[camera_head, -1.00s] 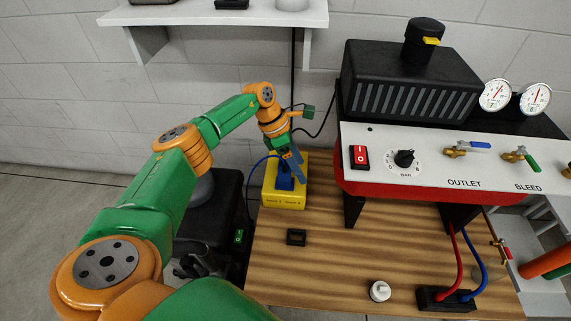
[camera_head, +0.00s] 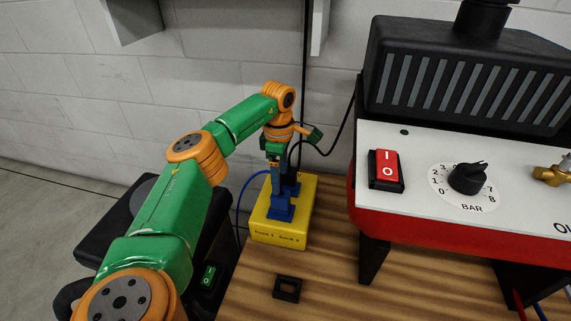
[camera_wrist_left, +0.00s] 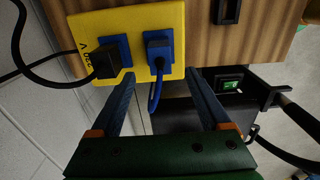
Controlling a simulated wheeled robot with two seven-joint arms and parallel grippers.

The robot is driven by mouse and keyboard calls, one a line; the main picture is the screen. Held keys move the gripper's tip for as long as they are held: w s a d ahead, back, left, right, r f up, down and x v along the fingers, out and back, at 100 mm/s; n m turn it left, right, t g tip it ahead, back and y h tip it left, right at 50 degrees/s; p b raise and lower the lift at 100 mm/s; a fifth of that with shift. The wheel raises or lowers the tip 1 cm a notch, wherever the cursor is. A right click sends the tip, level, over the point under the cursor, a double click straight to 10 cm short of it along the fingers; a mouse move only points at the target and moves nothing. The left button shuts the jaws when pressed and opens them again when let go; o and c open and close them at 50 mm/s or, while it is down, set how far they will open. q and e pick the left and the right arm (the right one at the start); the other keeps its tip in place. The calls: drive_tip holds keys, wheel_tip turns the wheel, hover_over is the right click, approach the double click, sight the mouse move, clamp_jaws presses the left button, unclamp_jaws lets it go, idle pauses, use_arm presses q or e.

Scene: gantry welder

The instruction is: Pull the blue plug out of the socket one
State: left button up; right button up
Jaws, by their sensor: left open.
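The yellow socket box (camera_head: 265,229) stands at the left back of the wooden bench and carries two blue sockets. In the left wrist view, the blue plug (camera_wrist_left: 157,52) sits in the right-hand blue socket (camera_wrist_left: 168,37), its blue cable hanging towards my gripper. A black plug (camera_wrist_left: 106,63) sits in the other socket. My left gripper (camera_wrist_left: 159,76) is open and empty, pointing at the box, with the blue plug ahead between its fingertip lines. In the head view the left gripper (camera_head: 284,178) is over the box and its fingers partly hide the plugs. My right gripper is out of view.
A red and white welder panel (camera_head: 415,166) with a red switch and a dial stands close to the right. A small black square frame (camera_head: 287,288) lies on the bench (camera_head: 333,282). A black unit with a green switch (camera_head: 209,276) is at the lower left.

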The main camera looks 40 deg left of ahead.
sight(280, 196)
use_arm(q)
wheel_tip(280, 196, down, 4)
drive_tip(key=shift+r+b, duration=0.2)
drive_tip(key=shift+b, duration=0.55)
wheel_tip(280, 196, down, 6)
drive_tip(key=shift+f+b, duration=0.15)
drive_tip(key=shift+b, duration=0.65)
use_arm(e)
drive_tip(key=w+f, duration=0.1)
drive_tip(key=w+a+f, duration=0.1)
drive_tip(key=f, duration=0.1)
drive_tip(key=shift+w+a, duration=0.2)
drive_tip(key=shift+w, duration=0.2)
use_arm(q)
clamp_jaws()
drive_tip(key=shift+w+r+p, duration=0.1)
drive_tip(key=shift+r+p, duration=0.25)
drive_tip(key=shift+p, duration=0.1)
drive_tip(key=shift+r+p, duration=0.55)
drive_tip(key=shift+r, duration=0.1)
drive_tip(key=shift+r+p, duration=2)
drive_tip(key=shift+p, duration=0.05)
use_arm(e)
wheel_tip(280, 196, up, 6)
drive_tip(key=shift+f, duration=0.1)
